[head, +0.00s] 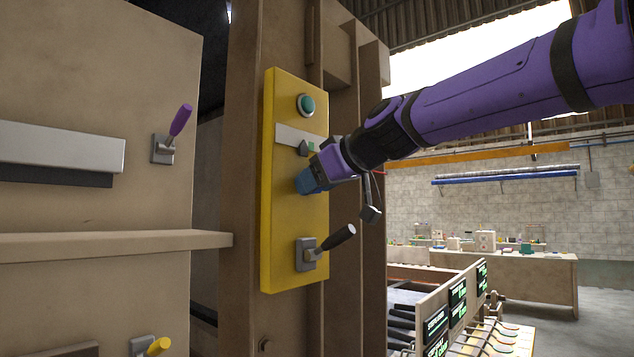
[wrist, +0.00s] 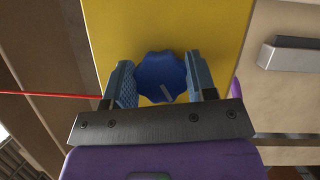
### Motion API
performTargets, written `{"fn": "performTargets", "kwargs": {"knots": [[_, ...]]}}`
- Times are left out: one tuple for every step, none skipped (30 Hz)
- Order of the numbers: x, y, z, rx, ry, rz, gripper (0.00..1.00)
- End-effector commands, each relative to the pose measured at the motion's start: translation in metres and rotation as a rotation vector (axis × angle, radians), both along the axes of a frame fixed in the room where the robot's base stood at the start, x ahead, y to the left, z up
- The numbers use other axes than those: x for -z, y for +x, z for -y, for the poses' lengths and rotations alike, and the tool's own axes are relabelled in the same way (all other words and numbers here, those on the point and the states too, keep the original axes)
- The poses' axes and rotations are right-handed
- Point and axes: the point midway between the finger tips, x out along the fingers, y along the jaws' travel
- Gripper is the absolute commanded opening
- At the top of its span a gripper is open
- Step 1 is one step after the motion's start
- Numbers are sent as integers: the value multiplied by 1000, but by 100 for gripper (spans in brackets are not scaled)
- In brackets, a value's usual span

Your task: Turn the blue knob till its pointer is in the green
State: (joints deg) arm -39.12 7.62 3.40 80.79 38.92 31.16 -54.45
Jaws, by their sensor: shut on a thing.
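The blue knob (wrist: 160,75) has a lobed rim and sits on the yellow panel (head: 285,215). A short grey pointer bar (wrist: 166,94) shows on the knob's lower part in the wrist view. My gripper (head: 308,182) is at the panel, its two blue ribbed fingers on either side of the knob, shut on it. In the head view the fingers and wrist hide most of the knob and its pointer. A small green patch (head: 312,147) shows just above my gripper. I cannot tell how the pointer stands to the green.
The panel also carries a round green button (head: 306,105) above and a black-handled lever (head: 338,238) below my gripper. A purple-handled lever (head: 178,122) and a shelf (head: 120,243) are on the left. Open room with a workbench (head: 510,268) lies behind on the right.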

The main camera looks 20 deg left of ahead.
Motion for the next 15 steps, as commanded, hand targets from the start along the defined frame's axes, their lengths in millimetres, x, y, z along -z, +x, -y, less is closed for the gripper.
{"fn": "performTargets", "kwargs": {"knots": [[0,0,0,0,1,-2,28],[0,0,0,0,2,-5,28],[0,0,0,0,3,-10,28],[0,0,0,0,5,-15,28],[0,0,0,0,8,-22,28],[0,0,0,2,13,-33,28],[0,1,1,1,16,-42,28],[0,1,1,1,22,-53,28],[0,1,1,1,29,-72,28],[0,1,1,1,36,-88,28],[0,1,1,1,42,-104,28],[0,1,1,2,53,-128,28],[0,1,1,2,62,-149,28],[0,1,1,0,69,-170,28],[0,1,1,2,84,-201,28]]}}
